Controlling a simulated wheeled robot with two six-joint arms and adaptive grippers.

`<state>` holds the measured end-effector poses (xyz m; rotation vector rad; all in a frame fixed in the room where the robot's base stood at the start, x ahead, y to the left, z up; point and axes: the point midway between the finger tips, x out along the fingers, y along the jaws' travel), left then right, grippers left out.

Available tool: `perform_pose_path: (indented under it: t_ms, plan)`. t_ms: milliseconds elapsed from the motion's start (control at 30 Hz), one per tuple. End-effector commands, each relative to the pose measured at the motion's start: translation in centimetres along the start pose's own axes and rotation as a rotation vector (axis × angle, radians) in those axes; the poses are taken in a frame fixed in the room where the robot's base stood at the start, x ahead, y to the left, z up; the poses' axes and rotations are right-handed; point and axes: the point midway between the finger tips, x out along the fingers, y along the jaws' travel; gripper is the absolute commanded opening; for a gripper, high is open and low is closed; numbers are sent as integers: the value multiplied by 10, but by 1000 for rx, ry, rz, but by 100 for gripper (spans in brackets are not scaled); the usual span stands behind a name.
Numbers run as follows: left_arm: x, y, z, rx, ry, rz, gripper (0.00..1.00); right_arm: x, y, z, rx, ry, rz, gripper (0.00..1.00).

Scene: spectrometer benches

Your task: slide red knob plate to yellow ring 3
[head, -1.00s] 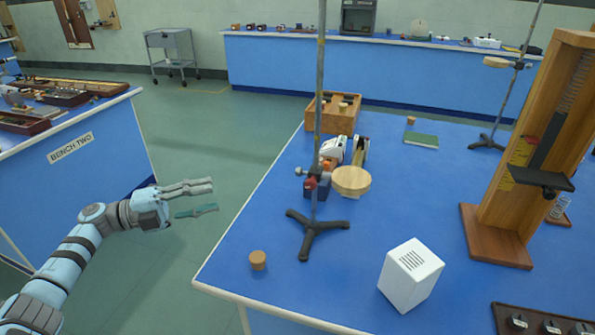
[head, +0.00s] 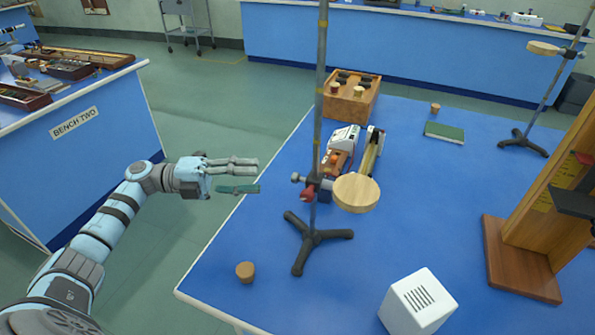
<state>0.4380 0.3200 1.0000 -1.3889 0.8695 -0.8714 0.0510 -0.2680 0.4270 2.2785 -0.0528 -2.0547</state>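A round wooden plate (head: 356,193) is held level by a clamp with a red knob (head: 308,193) on the upright rod (head: 320,90) of a black tripod stand (head: 314,238). The plate is low on the rod, above the blue bench. Faint yellowish bands show on the rod, too small to count surely. My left gripper (head: 238,175) is open and empty, its fingers pointing right. It is left of the rod, apart from it, and appears over the floor beside the bench edge.
A cork (head: 245,271) and a white slotted box (head: 420,303) stand near the bench's front. Behind the rod are a white device (head: 344,137) and a wooden box (head: 350,103). A tall wooden frame (head: 540,225) stands right, a second stand (head: 524,142) behind it.

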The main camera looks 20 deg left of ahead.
Motion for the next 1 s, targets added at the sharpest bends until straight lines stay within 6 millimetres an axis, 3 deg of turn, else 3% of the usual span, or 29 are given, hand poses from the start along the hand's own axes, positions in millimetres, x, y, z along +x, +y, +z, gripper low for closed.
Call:
perform_pose_path:
  t_ms: [100, 300, 500, 733, 1000]
  plan:
    - [36, -4, -1, 3, 2, -7, 39, -8, 0, 7, -1, -12, 0, 92]
    - [83, -3, 0, 1, 0, -6, 39, -13, 1, 2, 0, -6, 0, 92]
    - [102, -2, 0, 1, 1, -2, 39, -14, 1, -3, 0, 2, 0, 92]
    - [103, -1, 0, 1, 1, -1, 39, -14, 1, -2, 0, 2, 0, 92]
    - [103, -1, 0, 1, 1, -1, 0, -14, 1, -2, 0, 1, 0, 92]
